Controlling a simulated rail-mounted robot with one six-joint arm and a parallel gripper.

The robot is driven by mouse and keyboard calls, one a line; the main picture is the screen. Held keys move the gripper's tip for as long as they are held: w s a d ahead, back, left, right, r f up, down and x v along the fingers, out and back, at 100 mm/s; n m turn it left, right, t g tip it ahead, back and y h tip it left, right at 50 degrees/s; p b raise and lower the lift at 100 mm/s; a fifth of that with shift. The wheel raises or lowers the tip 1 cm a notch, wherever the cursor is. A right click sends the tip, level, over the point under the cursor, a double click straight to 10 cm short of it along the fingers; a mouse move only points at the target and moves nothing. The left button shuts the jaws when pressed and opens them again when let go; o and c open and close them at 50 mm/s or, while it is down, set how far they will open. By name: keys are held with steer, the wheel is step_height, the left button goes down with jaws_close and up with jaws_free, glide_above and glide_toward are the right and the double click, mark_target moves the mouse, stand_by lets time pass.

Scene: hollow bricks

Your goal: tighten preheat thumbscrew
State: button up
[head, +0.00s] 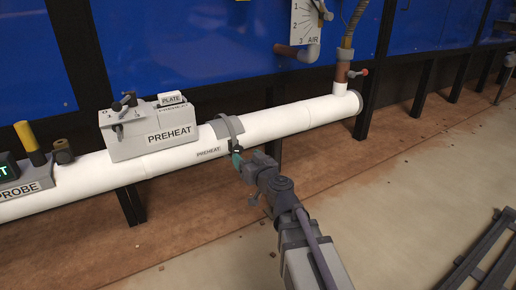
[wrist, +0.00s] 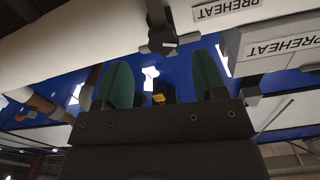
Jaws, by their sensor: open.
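A grey clamp band (head: 228,128) wraps the white pipe just right of a small PREHEAT label (head: 208,153). In the wrist view a dark fitting (wrist: 160,32) hangs from this band beside the PREHEAT label (wrist: 226,9). My gripper (head: 236,161) is below the clamp, at the front of the pipe. In the wrist view its two green fingers (wrist: 162,62) are apart with nothing held, and the dark fitting is just beyond and between their tips. The head view partly hides the fitting behind the gripper.
The white pipe (head: 285,121) runs along blue panels on dark posts. A grey PREHEAT box (head: 150,138) with small levers sits on the pipe, left of the clamp. A PROBE unit (head: 25,188) is farther left. The floor in front is mostly clear; dark rails (head: 480,255) lie at lower right.

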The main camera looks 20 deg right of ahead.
mark_target(239, 151)
steer(key=x, duration=0.6)
steer(key=shift+s+a, duration=0.1)
steer(key=shift+a, duration=0.1)
steer(key=shift+c, duration=0.4)
steer(key=c, duration=0.9)
steer(key=shift+o, duration=0.2)
